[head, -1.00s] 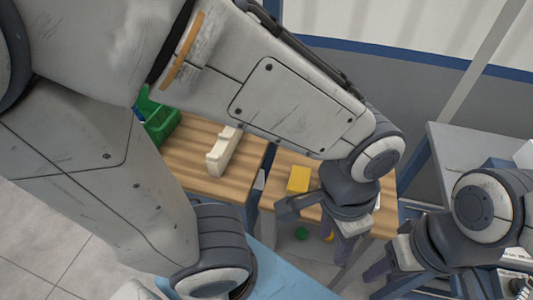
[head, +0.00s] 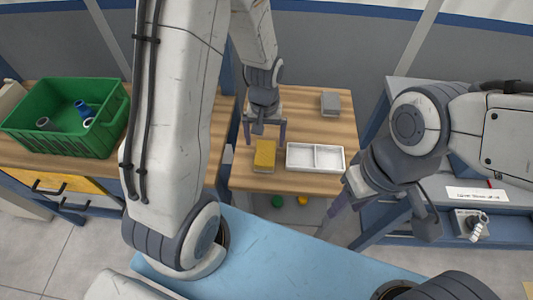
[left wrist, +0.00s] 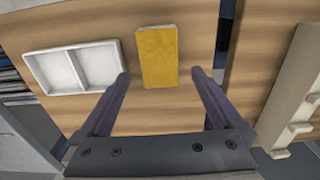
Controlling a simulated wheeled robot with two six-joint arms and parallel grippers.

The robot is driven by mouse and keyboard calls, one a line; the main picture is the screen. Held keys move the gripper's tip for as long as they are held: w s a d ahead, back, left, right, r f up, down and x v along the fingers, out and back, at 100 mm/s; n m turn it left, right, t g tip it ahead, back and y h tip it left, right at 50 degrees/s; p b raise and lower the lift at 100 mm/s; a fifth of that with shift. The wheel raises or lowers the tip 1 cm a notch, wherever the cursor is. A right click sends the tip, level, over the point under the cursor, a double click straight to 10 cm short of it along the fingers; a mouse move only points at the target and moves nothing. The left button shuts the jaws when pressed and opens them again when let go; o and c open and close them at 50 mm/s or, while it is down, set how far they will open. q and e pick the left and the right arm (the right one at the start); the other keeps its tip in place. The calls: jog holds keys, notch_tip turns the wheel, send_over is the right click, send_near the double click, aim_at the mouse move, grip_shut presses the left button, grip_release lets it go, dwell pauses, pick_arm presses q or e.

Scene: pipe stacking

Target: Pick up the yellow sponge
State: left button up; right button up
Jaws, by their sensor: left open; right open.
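The yellow sponge (head: 265,153) lies on the small wooden table near its front left, beside a white two-compartment tray. In the left wrist view the sponge (left wrist: 157,56) appears upright in the picture, just past and between the fingertips. My left gripper (head: 265,138) is open and empty, fingers pointing down at the sponge's far side in the head view; it also shows in the left wrist view (left wrist: 160,76). No contact with the sponge is visible.
The white tray (head: 290,157) stands right of the sponge. A grey block (head: 330,103) lies at the table's back right. A green crate (head: 60,145) with several pipe pieces stands on the left table. A grey bench (head: 440,90) is at right.

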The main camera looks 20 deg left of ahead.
aim_at(265, 152)
pick_arm(q)
jog(key=shift+s+d+f, duration=0.1)
jog(key=shift+s+f, duration=0.05)
jog(key=shift+f, duration=3.25)
jog(key=c, duration=1.3)
